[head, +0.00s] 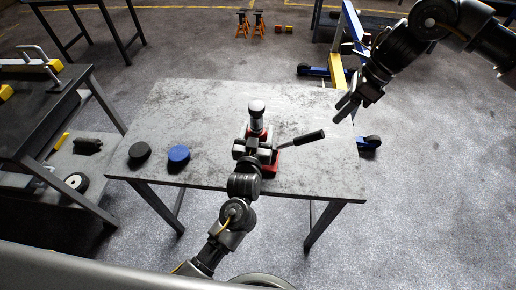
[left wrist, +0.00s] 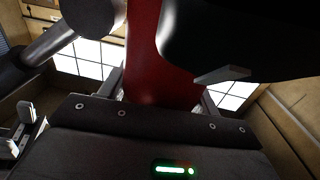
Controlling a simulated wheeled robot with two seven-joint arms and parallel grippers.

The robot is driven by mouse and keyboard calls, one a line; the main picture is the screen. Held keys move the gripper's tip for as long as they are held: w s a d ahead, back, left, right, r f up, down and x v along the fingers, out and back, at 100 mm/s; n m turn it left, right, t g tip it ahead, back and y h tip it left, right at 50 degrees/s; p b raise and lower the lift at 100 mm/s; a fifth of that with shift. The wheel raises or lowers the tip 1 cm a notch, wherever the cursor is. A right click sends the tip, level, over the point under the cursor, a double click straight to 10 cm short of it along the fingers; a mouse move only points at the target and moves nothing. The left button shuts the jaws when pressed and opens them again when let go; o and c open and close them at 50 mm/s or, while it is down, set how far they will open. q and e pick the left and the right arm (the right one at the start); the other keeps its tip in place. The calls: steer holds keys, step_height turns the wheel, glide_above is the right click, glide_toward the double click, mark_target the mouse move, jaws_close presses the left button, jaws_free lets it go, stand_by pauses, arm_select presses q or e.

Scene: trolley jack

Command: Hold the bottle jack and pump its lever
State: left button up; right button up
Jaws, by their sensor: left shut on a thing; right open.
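The bottle jack (head: 258,129) stands on the grey table (head: 215,110), with a red body and base and a pale round top. Its lever (head: 303,140) has a black grip and sticks out to the right, tilted slightly up. My left gripper (head: 254,147) reaches in from the front and is shut on the jack, hiding part of its body. The left wrist view shows the red jack body (left wrist: 155,55) close up between the fingers. My right gripper (head: 346,103) is open and empty above the table's right edge, up and right of the lever and apart from it.
A dark workbench (head: 50,110) stands further left. Orange jack stands (head: 258,24) and a blue-and-yellow machine (head: 340,65) are on the floor behind. The table's right part is clear.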

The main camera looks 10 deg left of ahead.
mark_target(320, 132)
steer(key=shift+n, duration=0.4)
steer(key=x, duration=1.2)
jaws_close()
steer(key=d+f+y, duration=0.1)
steer(key=f+y, duration=0.2)
steer(key=d+f+y, duration=0.1)
steer(key=f, duration=0.1)
steer(key=shift+s+d+f, duration=0.1)
steer(key=shift+d+f, duration=0.05)
steer(key=shift+d, duration=0.15)
